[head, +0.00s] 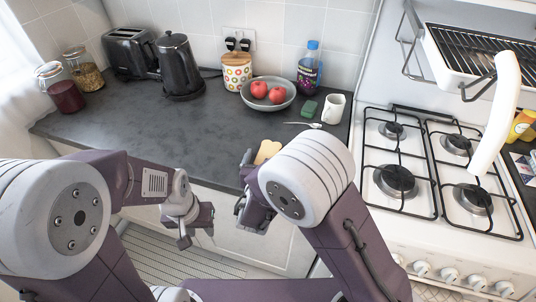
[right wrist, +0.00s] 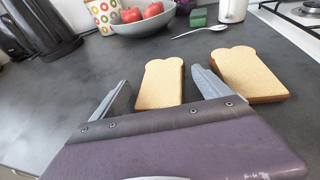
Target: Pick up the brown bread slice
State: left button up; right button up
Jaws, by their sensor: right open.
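Two bread slices lie flat on the dark counter in the right wrist view. One light tan slice (right wrist: 160,83) lies beyond and between the fingertips of my right gripper (right wrist: 158,84). The other slice (right wrist: 248,74), with a browner crust edge, lies just right of the right finger. I cannot tell for sure which one is the brown slice. My right gripper is open, with nothing held. In the head view one slice (head: 267,151) shows partly behind my right arm; the other is hidden. My left gripper (head: 194,225) hangs in front of the counter, and its jaw opening is unclear.
Behind the slices stand a grey bowl (head: 288,101) with red apples, a green sponge (head: 309,108), a spoon (head: 303,124) and a white mug (head: 334,107). A kettle (head: 178,68) and toaster (head: 129,51) are at the left. A gas stove (head: 421,196) borders the counter's right.

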aim_at(266, 146)
jog(key=shift+s+r, duration=0.1)
jog(key=shift+s, duration=0.05)
jog(key=c, duration=1.6)
jog(key=shift+o, duration=0.2)
notch_tip(266, 146, up, 5)
jog(key=shift+f+p, duration=0.2)
jog(key=shift+p, duration=0.25)
jog(key=w+d+r, duration=0.1)
jog(key=d+r, duration=0.5)
jog(key=d, duration=0.5)
jog(key=shift+d+r+b, duration=0.15)
jog(key=shift+d+b, duration=0.15)
